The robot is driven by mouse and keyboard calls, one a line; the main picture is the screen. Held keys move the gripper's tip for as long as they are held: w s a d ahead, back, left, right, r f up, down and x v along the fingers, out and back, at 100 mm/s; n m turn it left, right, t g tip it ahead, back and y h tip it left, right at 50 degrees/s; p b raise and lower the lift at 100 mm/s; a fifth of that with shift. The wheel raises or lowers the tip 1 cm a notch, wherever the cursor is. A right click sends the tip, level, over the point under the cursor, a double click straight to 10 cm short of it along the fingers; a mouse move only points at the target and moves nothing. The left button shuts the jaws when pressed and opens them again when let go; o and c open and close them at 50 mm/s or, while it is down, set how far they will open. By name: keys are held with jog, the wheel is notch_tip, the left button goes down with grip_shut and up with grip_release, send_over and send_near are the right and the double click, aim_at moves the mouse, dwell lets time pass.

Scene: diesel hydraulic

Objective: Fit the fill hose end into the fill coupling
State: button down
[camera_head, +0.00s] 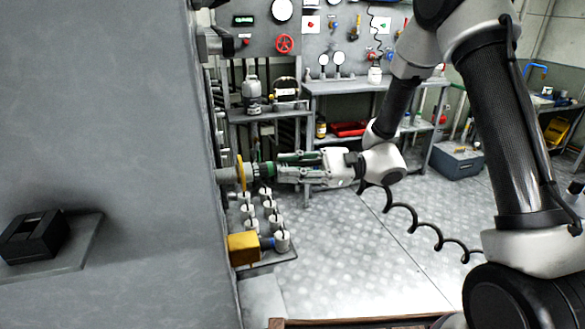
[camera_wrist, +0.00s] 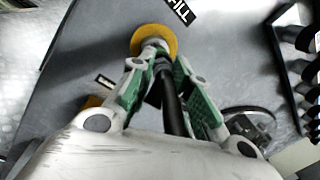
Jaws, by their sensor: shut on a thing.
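The fill coupling shows as a yellow disc (camera_head: 241,172) with a metal fitting on the side of the large grey cabinet, left of my gripper (camera_head: 274,169). In the wrist view it is the yellow disc (camera_wrist: 169,38) beside a label reading "FILL" (camera_wrist: 180,10). My gripper, with green finger pads, is shut on the fill hose end (camera_wrist: 165,85), a dark cylinder with a black hose running back between the fingers. The hose end points at the centre of the disc and its front appears to meet the fitting. How deep it sits cannot be told.
The grey cabinet wall (camera_head: 110,120) fills the left. Below the coupling are several white capped cylinders (camera_head: 268,208) and a yellow block (camera_head: 243,248). A workbench (camera_head: 350,87) stands behind. A coiled black cable (camera_head: 428,232) hangs under my arm. The floor at centre right is clear.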

jog(key=c, duration=1.2)
grip_release()
jog(key=shift+c, duration=0.2)
